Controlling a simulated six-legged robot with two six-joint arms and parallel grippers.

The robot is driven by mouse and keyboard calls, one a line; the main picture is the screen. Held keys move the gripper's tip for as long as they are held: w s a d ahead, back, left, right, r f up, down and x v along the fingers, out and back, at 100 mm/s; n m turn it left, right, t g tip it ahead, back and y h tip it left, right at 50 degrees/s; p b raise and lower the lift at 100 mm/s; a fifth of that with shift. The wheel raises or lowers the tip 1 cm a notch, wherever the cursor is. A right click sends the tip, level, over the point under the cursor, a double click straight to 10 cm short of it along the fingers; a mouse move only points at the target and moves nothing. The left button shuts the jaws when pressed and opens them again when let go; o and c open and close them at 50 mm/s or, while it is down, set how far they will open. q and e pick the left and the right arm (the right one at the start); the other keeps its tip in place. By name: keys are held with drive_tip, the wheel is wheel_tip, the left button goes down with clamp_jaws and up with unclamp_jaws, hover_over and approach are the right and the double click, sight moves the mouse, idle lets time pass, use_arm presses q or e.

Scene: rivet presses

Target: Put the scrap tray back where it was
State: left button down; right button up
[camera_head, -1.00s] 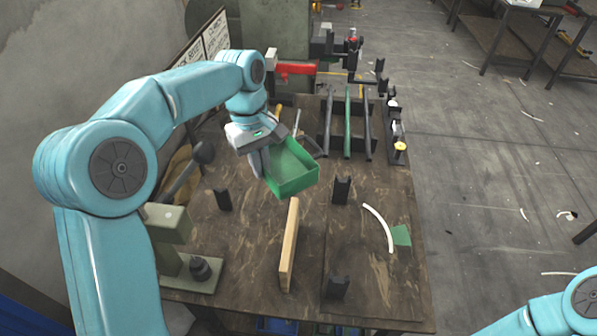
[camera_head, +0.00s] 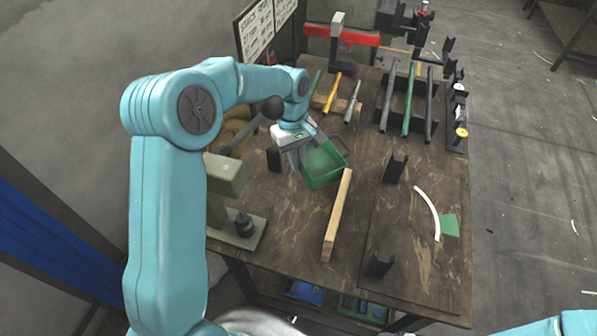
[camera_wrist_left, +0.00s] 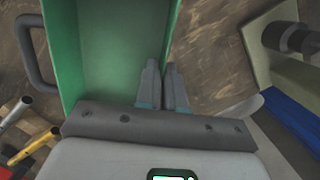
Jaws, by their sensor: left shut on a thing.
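The green scrap tray (camera_head: 322,168), open on top with a dark loop handle, is in my left gripper (camera_head: 300,160) in the head view. It is over the left-middle part of the wooden bench top, left of the upright wooden board's far end. In the left wrist view the tray (camera_wrist_left: 105,45) fills the upper middle, and the fingers of my left gripper (camera_wrist_left: 163,88) are closed at its right wall. The handle shows at the left. Whether the tray touches the bench I cannot tell. My right gripper is out of the head view.
A wooden board (camera_head: 338,215) stands just right of the tray. A black bracket (camera_head: 273,160) is close on its left. A grey-green press (camera_head: 226,180) stands front left. Rods (camera_head: 408,100) lie in a rack behind. A white strip (camera_head: 428,213) and green piece (camera_head: 449,225) lie right.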

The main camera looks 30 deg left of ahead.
use_arm(q)
wheel_tip(320, 180, down, 6)
drive_tip(key=shift+f, duration=0.2)
drive_tip(key=shift+f, duration=0.1)
drive_tip(key=c, duration=1.3)
unclamp_jaws()
drive_tip(key=shift+o, duration=0.2)
